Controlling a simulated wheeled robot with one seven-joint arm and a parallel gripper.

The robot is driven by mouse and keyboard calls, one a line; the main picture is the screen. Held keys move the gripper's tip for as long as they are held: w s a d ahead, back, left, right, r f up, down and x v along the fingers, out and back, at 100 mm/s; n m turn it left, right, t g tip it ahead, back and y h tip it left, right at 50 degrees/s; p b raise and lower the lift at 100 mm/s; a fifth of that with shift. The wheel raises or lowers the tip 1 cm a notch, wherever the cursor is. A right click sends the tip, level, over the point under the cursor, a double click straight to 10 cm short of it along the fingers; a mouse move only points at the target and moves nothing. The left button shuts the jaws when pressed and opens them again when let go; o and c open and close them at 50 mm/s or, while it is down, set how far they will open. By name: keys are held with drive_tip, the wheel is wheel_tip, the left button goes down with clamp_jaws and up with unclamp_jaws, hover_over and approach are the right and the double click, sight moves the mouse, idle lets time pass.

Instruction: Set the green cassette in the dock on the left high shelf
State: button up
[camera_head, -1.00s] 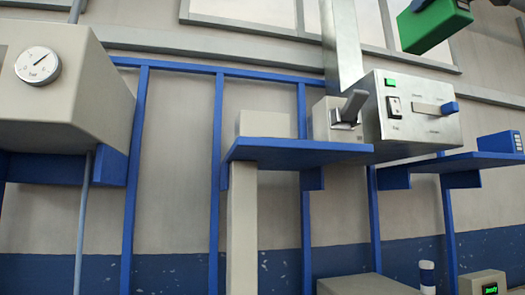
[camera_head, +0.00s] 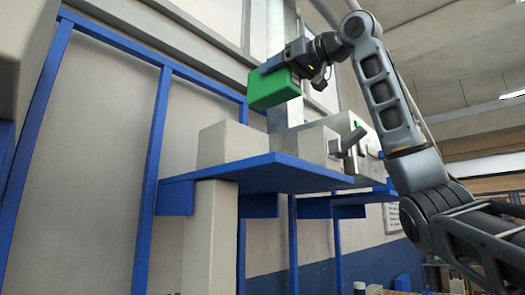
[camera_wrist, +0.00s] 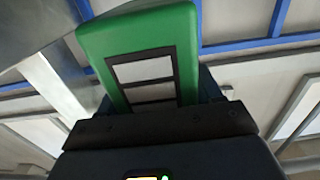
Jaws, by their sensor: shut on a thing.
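The green cassette (camera_head: 274,90) is in my gripper (camera_head: 276,66), high above the blue shelf (camera_head: 260,172) in the head view. It is clear of the boxes below it. In the wrist view the cassette (camera_wrist: 140,55) fills the top middle, with a dark-framed panel of pale windows, and my gripper (camera_wrist: 160,125) is shut across its near end. A plain beige block (camera_head: 228,144) stands on the left part of the shelf. I see it from below, so its top and any opening there are hidden.
A beige box with a grey lever (camera_head: 350,139) stands on the shelf's right part. A metal control box (camera_head: 358,130) is behind it. A vertical metal duct (camera_head: 283,60) rises behind the cassette. Blue posts (camera_head: 152,165) stand at left. Air above the beige block is free.

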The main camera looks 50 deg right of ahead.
wheel_tip(320, 180, down, 16)
drive_tip(key=shift+d+r+p, duration=0.1)
drive_tip(key=shift+p, duration=0.4)
drive_tip(key=shift+f, duration=0.2)
drive_tip(key=o, duration=1.3)
drive_tip(key=s+b, duration=0.3)
drive_tip(key=s, duration=0.9)
drive_tip(key=shift+d, duration=0.2)
drive_tip(key=shift+r, duration=0.1)
